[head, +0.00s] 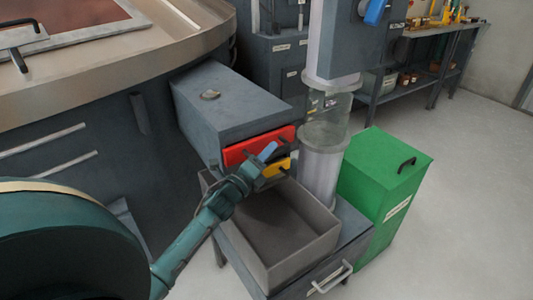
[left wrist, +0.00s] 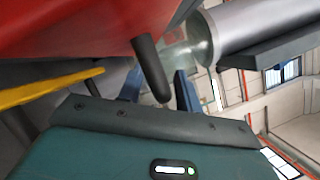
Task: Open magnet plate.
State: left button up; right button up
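The magnet plate appears to be the red front panel (head: 252,149) on the grey box; a yellow panel (head: 275,168) sits below it. In the left wrist view the red panel (left wrist: 70,28) fills the upper left, and the yellow part (left wrist: 50,88) shows as a strip. A dark peg-like handle (left wrist: 151,68) sticks out from the red panel. My left gripper (head: 270,154) is at the front of the panel. Its blue fingers (left wrist: 160,88) are apart, with the handle's end between them in the picture; contact cannot be told. My right gripper is not in view.
An open grey bin (head: 325,232) stands below the panels, on a cabinet with a drawer handle (head: 330,278). A clear and grey vertical tube (head: 322,160) and a green box (head: 385,175) stand to the right. A large round vessel (head: 90,130) is at left. Floor is free at far right.

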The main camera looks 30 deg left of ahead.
pick_arm(q)
grip_shut()
dwell(0.4)
